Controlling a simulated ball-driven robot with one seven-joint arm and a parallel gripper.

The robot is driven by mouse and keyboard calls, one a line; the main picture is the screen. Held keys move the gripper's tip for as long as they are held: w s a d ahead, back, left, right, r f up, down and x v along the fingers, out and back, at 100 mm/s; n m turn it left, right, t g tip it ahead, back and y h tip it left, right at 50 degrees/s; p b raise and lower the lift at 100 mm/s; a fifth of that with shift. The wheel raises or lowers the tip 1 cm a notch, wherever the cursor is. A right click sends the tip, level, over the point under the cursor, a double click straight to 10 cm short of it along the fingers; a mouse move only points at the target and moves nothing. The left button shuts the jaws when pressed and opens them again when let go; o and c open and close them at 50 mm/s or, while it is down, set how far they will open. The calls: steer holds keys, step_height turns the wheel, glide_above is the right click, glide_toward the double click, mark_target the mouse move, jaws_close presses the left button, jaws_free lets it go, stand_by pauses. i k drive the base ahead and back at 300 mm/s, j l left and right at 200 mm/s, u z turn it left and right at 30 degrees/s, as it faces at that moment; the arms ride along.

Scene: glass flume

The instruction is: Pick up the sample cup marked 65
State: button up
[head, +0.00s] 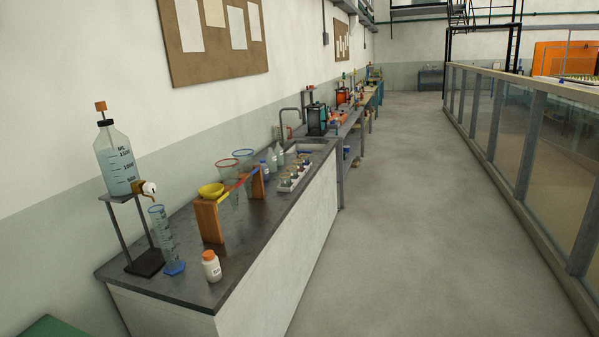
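I cannot make out the sample cup marked 65. Several small jars or cups (295,172) sit in a pale tray (287,188) near the far end of the dark bench top. They are too small to read any number on them. A white bottle (211,268) with an orange cap stands at the near front edge of the bench, and its label is not legible. My gripper does not show in this view.
The dark bench (190,288) also holds a large bottle (118,160) on a stand, a blue-based measuring cylinder (163,240), a wooden funnel rack (209,221) and a tap (290,112). The grey floor (400,215) is clear between bench and glass flume (513,137).

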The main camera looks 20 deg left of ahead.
mark_target(299, 168)
steer(key=i+l, duration=0.1)
steer(key=i, duration=3.4)
steer(key=i+j+u, duration=0.1)
steer(key=i+u, duration=0.25)
steer(key=i, duration=1.1)
steer(key=i+u, duration=0.4)
steer(key=i+l+u, duration=0.15)
steer(key=i+u, duration=0.2)
steer(key=i, duration=0.2)
steer(key=i+u, duration=0.25)
steer(key=u, duration=0.2)
steer(key=i+l+u, duration=0.1)
steer(key=i+u, duration=0.2)
steer(key=u, duration=0.15)
steer(key=i+l+u, duration=0.15)
steer(key=u, duration=0.3)
steer(key=i+l, duration=0.05)
